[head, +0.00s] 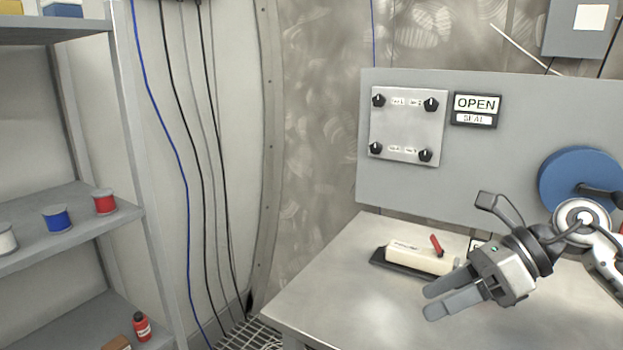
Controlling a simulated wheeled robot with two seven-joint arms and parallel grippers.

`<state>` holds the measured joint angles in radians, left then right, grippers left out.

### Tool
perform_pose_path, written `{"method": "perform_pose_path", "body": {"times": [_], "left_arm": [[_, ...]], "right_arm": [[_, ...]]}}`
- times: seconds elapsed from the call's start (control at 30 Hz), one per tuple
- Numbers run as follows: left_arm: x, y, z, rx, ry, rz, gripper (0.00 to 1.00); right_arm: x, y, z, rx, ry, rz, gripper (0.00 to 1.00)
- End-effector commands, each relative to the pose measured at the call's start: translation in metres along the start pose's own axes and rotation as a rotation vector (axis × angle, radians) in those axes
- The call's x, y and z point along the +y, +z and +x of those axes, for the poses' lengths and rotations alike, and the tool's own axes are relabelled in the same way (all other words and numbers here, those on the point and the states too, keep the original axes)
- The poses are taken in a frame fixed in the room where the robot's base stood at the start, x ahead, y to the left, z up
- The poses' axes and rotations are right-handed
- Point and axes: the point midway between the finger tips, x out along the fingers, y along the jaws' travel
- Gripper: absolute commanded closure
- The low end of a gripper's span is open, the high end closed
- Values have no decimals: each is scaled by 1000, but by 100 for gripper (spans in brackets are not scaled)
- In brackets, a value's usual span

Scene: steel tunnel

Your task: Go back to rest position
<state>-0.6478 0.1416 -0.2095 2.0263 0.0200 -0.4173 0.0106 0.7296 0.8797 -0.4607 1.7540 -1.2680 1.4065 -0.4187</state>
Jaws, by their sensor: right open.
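My right gripper (437,299) comes in from the right above the grey workbench (335,275). Its two grey fingers point left and are apart, with nothing between them. Just behind the fingers, a cream-coloured block-shaped device (415,257) with a red lever (437,245) lies on a dark tray (391,264). The gripper covers part of the device's right end in this view; I cannot tell whether they touch. My left gripper does not show.
A grey panel with knobs (407,125), an OPEN/SEAL sign (476,109) and a blue wheel (577,175) stands behind the bench. Shelves (75,235) with spools and a red bottle (141,327) stand at left. Cables (180,160) hang between. The bench's left part is clear.

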Motion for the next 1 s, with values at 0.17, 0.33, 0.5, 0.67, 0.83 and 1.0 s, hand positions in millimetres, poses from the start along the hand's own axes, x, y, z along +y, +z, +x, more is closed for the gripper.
{"method": "perform_pose_path", "body": {"times": [0.17,0.33,0.5,0.67,0.83,1.0], "left_arm": [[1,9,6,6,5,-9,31],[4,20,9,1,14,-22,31],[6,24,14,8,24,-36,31],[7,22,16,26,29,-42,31],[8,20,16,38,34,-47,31],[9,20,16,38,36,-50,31]], "right_arm": [[41,10,78,-426,331,341,35],[35,2,102,-907,602,986,35],[-11,-87,130,-1286,707,1808,35],[-16,-193,170,-1463,657,2457,35],[9,-267,203,1351,-500,-2588,35],[25,-294,216,1228,-410,-2495,35]]}}
